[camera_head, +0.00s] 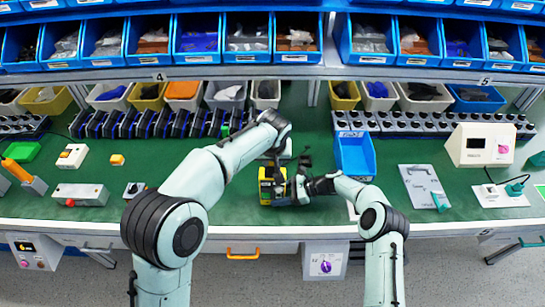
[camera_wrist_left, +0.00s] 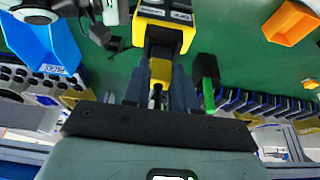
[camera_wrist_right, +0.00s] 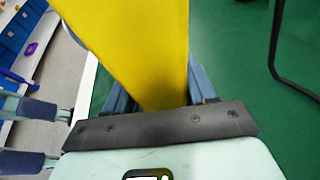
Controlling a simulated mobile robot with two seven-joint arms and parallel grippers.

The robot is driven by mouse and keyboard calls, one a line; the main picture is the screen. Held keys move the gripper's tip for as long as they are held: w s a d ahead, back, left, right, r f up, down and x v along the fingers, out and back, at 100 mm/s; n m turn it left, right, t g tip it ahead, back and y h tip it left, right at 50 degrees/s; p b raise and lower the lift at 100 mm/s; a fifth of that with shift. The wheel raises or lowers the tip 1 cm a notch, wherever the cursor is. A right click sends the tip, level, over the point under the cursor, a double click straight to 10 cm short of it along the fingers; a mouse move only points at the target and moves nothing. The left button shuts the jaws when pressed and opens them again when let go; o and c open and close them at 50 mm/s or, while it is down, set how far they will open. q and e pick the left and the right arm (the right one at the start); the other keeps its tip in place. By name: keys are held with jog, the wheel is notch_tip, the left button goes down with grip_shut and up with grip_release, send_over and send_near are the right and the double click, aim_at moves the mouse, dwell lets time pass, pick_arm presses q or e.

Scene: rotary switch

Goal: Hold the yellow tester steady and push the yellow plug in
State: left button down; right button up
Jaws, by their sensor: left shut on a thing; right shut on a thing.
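The yellow tester (camera_head: 266,186), yellow with black parts, stands on the green bench top in the middle of the head view. It also shows at the top of the left wrist view (camera_wrist_left: 187,36). My right gripper (camera_head: 287,189) is shut on the tester from the right; its yellow body (camera_wrist_right: 135,45) fills the space between the fingers in the right wrist view. My left gripper (camera_head: 276,158) is behind the tester, shut on the yellow plug (camera_wrist_left: 160,72). The plug is at the tester's dark edge; I cannot tell how deep it sits. The head view hides the plug.
A blue tray (camera_head: 355,155) stands right of the grippers. A green-ended black item (camera_wrist_left: 208,95) is close beside my left gripper. A black cable (camera_wrist_right: 278,45) lies on the bench near my right gripper. Bins (camera_head: 225,95) line the back. The bench left of the tester is fairly clear.

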pick_arm(q)
jog(key=shift+f, duration=0.75)
jog(key=c, duration=0.8)
grip_release()
jog(key=shift+r, duration=0.1)
jog(key=v, duration=1.1)
jog(key=shift+s+r, duration=0.2)
jog(key=shift+r, duration=0.15)
pick_arm(e)
jog(key=o, duration=1.1)
jog(key=shift+o, duration=0.2)
